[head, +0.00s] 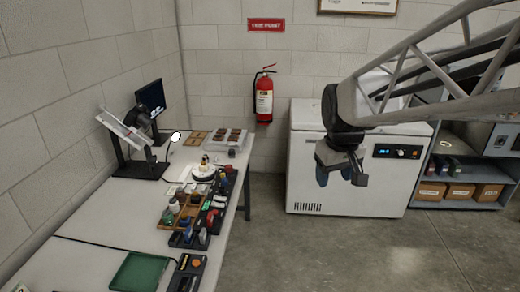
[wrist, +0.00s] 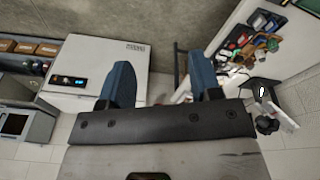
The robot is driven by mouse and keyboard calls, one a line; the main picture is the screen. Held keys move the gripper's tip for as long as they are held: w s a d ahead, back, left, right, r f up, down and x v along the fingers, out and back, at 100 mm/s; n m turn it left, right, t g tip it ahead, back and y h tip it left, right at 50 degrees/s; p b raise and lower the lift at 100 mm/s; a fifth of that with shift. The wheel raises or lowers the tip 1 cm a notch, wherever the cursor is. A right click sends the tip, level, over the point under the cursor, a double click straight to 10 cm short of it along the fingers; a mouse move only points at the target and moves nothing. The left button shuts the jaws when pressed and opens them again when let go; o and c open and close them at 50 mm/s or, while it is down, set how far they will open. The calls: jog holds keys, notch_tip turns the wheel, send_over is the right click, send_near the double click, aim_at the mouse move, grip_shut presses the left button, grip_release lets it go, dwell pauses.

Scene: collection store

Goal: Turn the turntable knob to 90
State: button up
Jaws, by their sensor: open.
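The turntable (head: 204,172) is a small white round stand on the long table, with a small brown-and-white figure on top. Its knob is too small to make out in the head view. My gripper (head: 340,178) hangs in the air to the right of the table, in front of the white chest freezer, well apart from the turntable. In the wrist view my gripper (wrist: 162,80) shows two blue fingers spread wide with nothing between them. I cannot tell the turntable apart from the clutter in the wrist view.
The long table (head: 95,225) carries trays of bottles and tools (head: 190,215), a green tray (head: 139,271), a black stand (head: 140,165) and a monitor (head: 151,100). The freezer (head: 310,180) and a shelf with boxes (head: 460,192) stand right. The floor between is clear.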

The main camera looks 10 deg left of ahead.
jog(key=w+a+f+n, duration=0.1)
jog(key=w+a, duration=0.3)
jog(key=w, duration=0.3)
jog(key=w+a+f+n, duration=0.2)
jog(key=w+a, duration=0.2)
jog(key=w, duration=0.2)
jog(key=n+g, duration=0.1)
jog(key=n, duration=0.7)
send_over(221, 187)
notch_tip(221, 187, down, 26)
jog(key=shift+a+r, duration=0.1)
jog(key=shift+w+f, duration=0.15)
jog(key=shift+f, duration=3.75)
